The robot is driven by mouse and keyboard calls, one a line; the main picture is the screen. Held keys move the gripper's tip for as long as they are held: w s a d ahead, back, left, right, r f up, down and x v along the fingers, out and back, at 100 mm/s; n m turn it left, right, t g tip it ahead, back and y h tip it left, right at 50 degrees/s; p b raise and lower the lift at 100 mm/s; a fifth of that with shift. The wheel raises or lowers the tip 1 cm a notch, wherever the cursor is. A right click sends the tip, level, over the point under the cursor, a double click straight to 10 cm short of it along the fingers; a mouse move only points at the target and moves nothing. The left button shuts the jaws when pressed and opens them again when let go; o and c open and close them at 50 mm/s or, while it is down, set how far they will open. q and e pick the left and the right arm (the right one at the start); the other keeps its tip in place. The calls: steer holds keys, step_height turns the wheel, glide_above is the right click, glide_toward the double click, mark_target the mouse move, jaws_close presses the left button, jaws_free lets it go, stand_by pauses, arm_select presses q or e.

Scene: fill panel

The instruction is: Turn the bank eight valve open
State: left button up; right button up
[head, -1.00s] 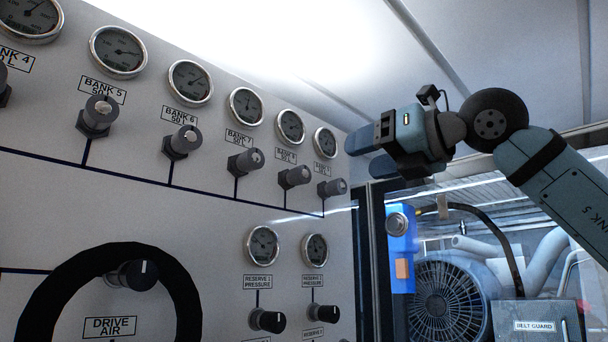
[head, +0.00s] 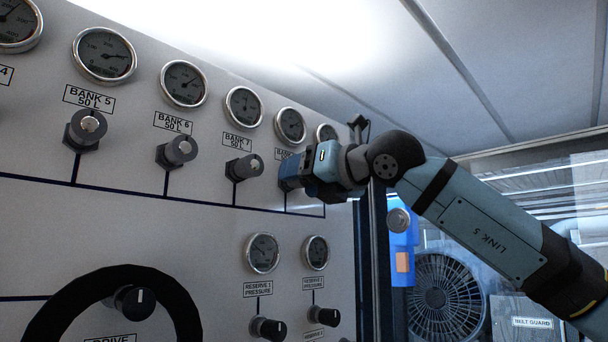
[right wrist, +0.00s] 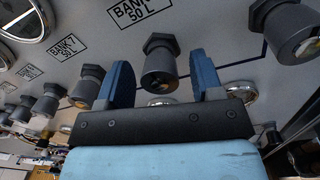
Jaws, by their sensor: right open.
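The bank eight valve (right wrist: 160,66) is a dark grey knob on a hex base on the grey panel (head: 200,235). In the right wrist view it sits between my right gripper's two blue fingers, which are open and appear apart from it. Its label (right wrist: 138,12) is partly cut off, but it stands just past the bank seven valve (right wrist: 88,86). In the head view my right gripper (head: 286,172) is at the panel and hides the bank eight valve and most of its label. My left gripper is not in view.
The bank seven valve (head: 244,167) is close left of the gripper. Another valve (right wrist: 291,30) is on the other side. Gauges (head: 290,124) run above. Reserve knobs (head: 268,328) and a black ring (head: 60,300) are lower. A fan (head: 440,295) is right.

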steer(key=c, duration=0.9)
